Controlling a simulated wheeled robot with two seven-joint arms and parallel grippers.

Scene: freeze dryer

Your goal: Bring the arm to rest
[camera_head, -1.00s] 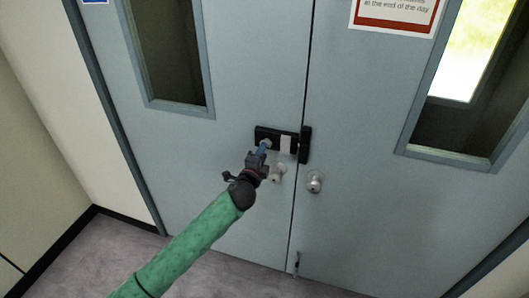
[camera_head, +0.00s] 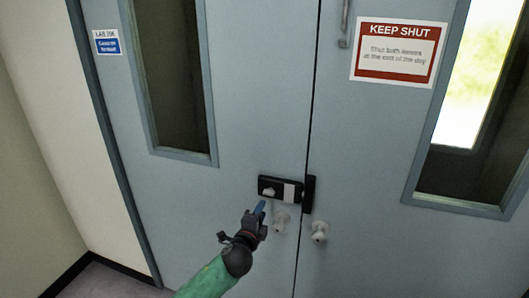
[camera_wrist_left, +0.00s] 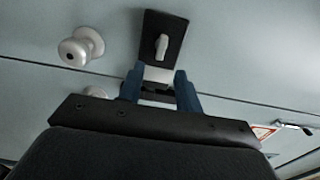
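My left gripper (camera_head: 259,213) comes up from the lower edge and is held just below and in front of the black lock box (camera_head: 267,184) on the double door. Its two blue fingers stand apart in the left wrist view (camera_wrist_left: 160,88) with nothing between them, so it is open. The silver thumb-turn (camera_head: 269,191) on the lock is clear of the fingers; it also shows beyond them in the left wrist view (camera_wrist_left: 161,46). My green left forearm (camera_head: 208,281) is cut off by the lower edge. My right gripper is not in view.
The left door leaf (camera_head: 245,90) and right leaf (camera_head: 370,130) are closed. Two round knobs, left (camera_head: 280,222) and right (camera_head: 319,232), sit below the lock near my gripper. A red-and-white KEEP SHUT sign (camera_head: 398,52) hangs on the right leaf. A wall stands at left.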

